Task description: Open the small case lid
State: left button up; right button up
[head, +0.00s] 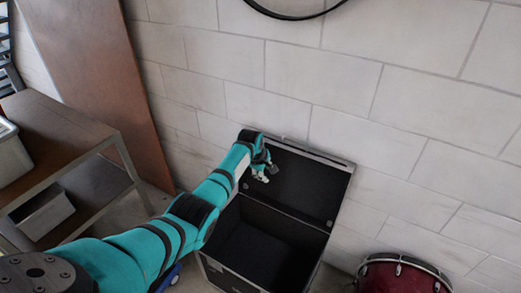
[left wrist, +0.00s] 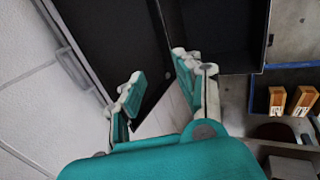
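The small case (head: 262,245) stands on the floor by the wall, black inside with light metal edges, and looks empty. Its lid (head: 305,185) is raised, standing up at the back with its dark inner face towards me. My left gripper (head: 268,173) is at the lid's left side, in front of the inner face. In the left wrist view the lid (left wrist: 108,42) runs behind the spread fingers of the left gripper (left wrist: 153,72), with nothing seen held between them. The case body (left wrist: 222,35) is at the upper right there. I cannot tell whether a finger touches the lid. My right gripper is out of view.
A block wall (head: 400,140) stands close behind the case. A red drum (head: 402,275) is at the lower right. A shelf unit (head: 75,135) with grey bins and a leaning brown board (head: 95,75) are on the left. A black hoop (head: 290,14) is on the wall.

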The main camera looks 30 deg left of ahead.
pick_arm(q)
jog(key=w+v, duration=0.1)
jog(key=v, duration=0.9)
jog(key=shift+r+p, duration=0.45)
jog(key=shift+r, duration=0.15)
dwell(0.5)
jog(key=v, duration=1.2)
